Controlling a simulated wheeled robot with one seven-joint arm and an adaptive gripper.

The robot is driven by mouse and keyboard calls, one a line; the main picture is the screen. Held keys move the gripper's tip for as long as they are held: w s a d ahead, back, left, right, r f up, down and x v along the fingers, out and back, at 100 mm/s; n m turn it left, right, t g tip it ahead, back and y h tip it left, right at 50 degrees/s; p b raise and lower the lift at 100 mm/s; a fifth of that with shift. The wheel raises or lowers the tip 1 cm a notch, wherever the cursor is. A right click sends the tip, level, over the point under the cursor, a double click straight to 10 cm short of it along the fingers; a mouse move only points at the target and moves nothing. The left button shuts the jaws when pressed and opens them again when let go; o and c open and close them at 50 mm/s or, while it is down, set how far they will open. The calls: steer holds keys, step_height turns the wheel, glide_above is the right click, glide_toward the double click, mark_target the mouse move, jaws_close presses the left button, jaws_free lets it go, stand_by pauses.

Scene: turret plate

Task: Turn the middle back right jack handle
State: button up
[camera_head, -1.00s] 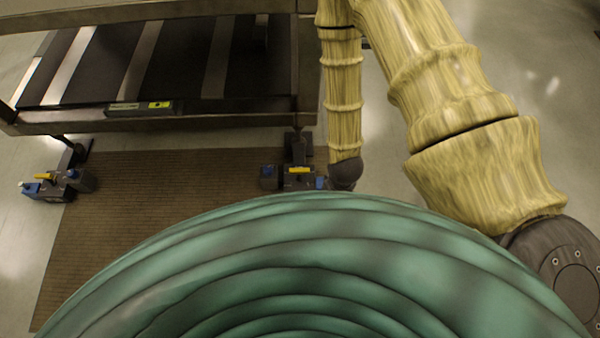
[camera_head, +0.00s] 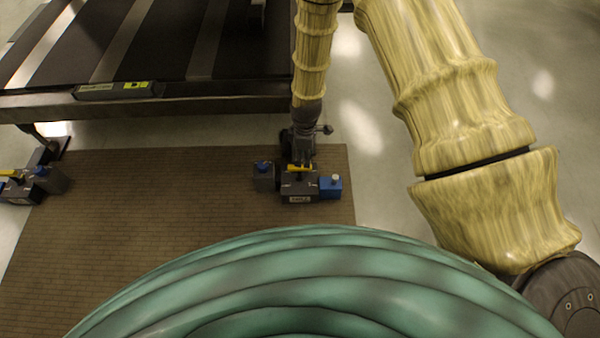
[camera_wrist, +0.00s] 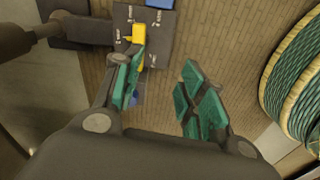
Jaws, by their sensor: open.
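A dark jack (camera_head: 300,188) with a yellow handle (camera_head: 297,168) and blue-topped blocks on both sides stands on the brown mat. I cannot tell from its label which jack it is. My gripper (camera_head: 303,156) is just behind and above the yellow handle in the head view, its fingers small and partly hidden. In the wrist view, the yellow handle (camera_wrist: 138,34) lies on the dark jack body (camera_wrist: 160,45), just beyond the left finger, which hides part of it. My gripper (camera_wrist: 164,92) is open with green pads, and nothing is clearly held between them.
A second jack (camera_head: 30,182) with a yellow handle stands at the far left. A dark framed table (camera_head: 200,105) with light strips is behind. The brown mat (camera_head: 130,220) is clear between the jacks.

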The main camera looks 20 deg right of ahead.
steer(key=n+b, duration=0.2)
steer(key=b, duration=0.1)
glide_above(300, 172)
steer(key=f, duration=0.2)
steer(key=f+b, duration=0.1)
steer(key=f, duration=0.2)
steer(key=f+b, duration=0.1)
steer(key=f, duration=0.2)
steer(key=w+f+b, duration=0.1)
steer(key=f+b, duration=0.1)
steer(key=f, duration=0.2)
steer(key=shift+d+f, duration=0.1)
steer(key=shift+s, duration=0.1)
jaws_close()
